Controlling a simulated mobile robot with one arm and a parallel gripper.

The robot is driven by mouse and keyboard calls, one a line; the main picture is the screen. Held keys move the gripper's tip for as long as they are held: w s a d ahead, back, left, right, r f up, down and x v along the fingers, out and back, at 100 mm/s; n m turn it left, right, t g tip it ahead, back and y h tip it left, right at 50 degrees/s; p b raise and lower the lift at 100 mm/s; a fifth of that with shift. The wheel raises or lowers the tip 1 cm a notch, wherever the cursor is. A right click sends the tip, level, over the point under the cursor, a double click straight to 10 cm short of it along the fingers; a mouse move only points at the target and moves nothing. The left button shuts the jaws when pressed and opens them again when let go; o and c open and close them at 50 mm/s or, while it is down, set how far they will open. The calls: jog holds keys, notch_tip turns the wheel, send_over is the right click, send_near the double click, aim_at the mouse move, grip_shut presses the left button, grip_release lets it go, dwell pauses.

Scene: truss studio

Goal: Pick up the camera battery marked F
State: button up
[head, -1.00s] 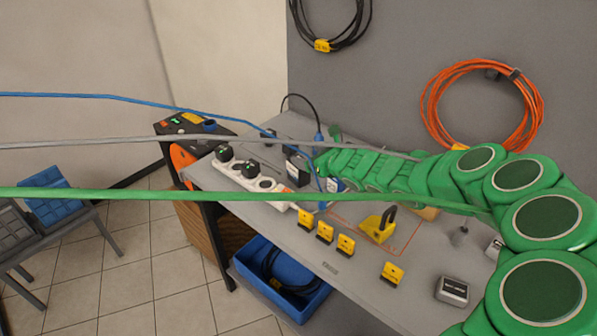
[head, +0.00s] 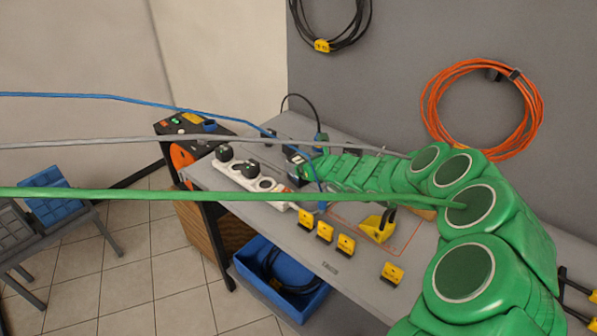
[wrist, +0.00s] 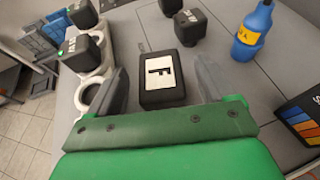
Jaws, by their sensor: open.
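The camera battery marked F (wrist: 163,72) is a black block with a white label bearing a black F. It lies on the grey table top in the middle of the wrist view. My gripper (wrist: 160,66) is open, one grey finger on each side of the battery. A gap shows on both sides, wider on the right; I cannot tell the finger height above the table. In the head view my green arm reaches left across the table, and its end is small beside the power strip.
A white power strip (wrist: 98,62) with black plugs stands close left of the gripper. A blue bottle (wrist: 254,28) and other black blocks (wrist: 190,27) stand beyond. Yellow tags (head: 325,231) line the table's front edge. Blue, grey and green cables cross the head view.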

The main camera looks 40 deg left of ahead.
aim_at(295, 158)
jog(key=shift+x, duration=1.9)
jog(key=shift+c, duration=0.5)
jog(key=c, duration=1.4)
